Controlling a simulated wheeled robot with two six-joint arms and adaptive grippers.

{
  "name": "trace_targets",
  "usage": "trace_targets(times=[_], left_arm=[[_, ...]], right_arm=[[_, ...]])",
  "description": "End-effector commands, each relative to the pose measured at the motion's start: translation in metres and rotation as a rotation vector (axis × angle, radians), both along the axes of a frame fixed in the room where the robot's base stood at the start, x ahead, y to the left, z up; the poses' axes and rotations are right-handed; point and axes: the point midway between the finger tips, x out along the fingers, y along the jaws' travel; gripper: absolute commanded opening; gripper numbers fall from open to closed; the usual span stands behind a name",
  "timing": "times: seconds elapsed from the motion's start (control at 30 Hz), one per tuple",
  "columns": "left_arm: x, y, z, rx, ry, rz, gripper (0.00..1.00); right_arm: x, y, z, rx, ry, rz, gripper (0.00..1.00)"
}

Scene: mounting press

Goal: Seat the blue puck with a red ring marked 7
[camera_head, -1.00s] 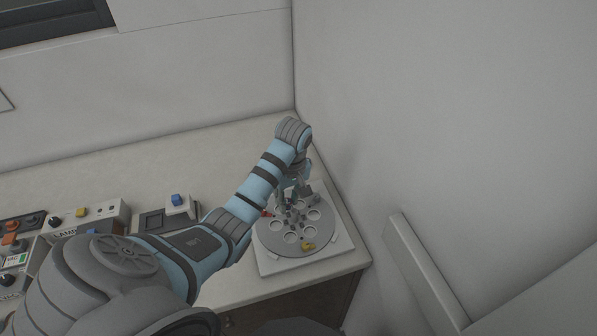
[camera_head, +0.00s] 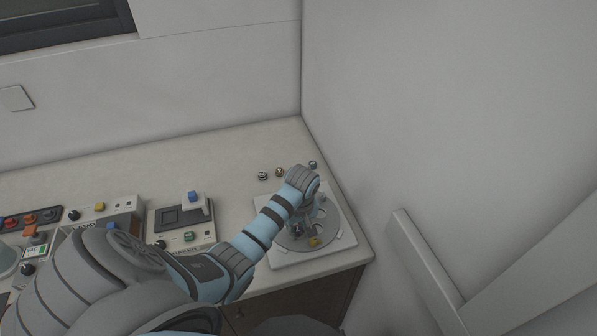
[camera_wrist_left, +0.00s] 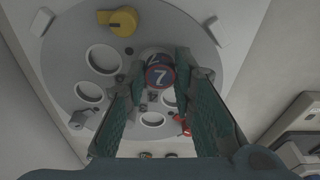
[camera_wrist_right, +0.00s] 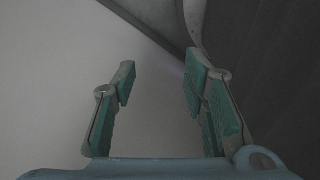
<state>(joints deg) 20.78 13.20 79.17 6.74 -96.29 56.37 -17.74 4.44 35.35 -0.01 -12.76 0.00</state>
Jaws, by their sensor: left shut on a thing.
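The blue puck with a red ring marked 7 (camera_wrist_left: 159,76) shows in the left wrist view, its 7 facing the camera. My left gripper (camera_wrist_left: 158,82) is shut on it, a finger on either side. They are over the middle part of the grey round plate with holes (camera_wrist_left: 60,68); whether the puck touches the plate I cannot tell. In the head view my left gripper (camera_head: 299,226) is over the same plate (camera_head: 338,226), and the puck is too small to make out. My right gripper (camera_wrist_right: 158,82) is open and empty in the right wrist view.
A red lever (camera_wrist_left: 184,127) shows near my fingers. Several small round pieces, one at the back (camera_head: 262,176), stand on the bench. Control boxes (camera_head: 167,243) are at left. A wall bounds the right.

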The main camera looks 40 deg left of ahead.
Motion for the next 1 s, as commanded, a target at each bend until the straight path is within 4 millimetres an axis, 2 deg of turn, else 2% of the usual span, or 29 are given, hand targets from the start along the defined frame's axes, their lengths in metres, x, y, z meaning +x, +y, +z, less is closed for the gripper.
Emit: trace_targets(times=[0.1, 0.3, 0.47, 0.5, 0.6, 0.9, 1.0], left_arm=[[0.000, 0.000, -0.006, 0.000, 0.001, 0.000, 0.00], [0.000, 0.000, -0.009, 0.000, 0.000, 0.000, 0.00], [-0.001, 0.000, -0.009, -0.001, 0.003, 0.000, 0.00], [-0.001, 0.000, -0.009, -0.001, 0.003, 0.000, 0.30], [-0.001, 0.000, -0.009, -0.001, 0.003, 0.000, 0.46], [0.000, 0.000, -0.008, 0.000, 0.001, 0.000, 0.47], [0.000, -0.001, 0.000, 0.000, -0.001, 0.000, 0.47]], right_arm=[[-0.002, 0.000, -0.001, 0.000, 0.003, 0.000, 0.40], [0.011, 0.000, 0.000, 0.000, -0.020, 0.000, 0.40], [0.012, -0.002, 0.000, -0.003, -0.021, 0.001, 0.40], [0.012, -0.002, 0.000, -0.003, -0.020, 0.001, 0.40], [0.010, -0.002, 0.000, -0.003, -0.018, 0.002, 0.40], [0.008, -0.003, 0.000, -0.005, -0.014, 0.002, 0.40], [0.008, -0.003, 0.000, -0.005, -0.014, 0.002, 0.40]])
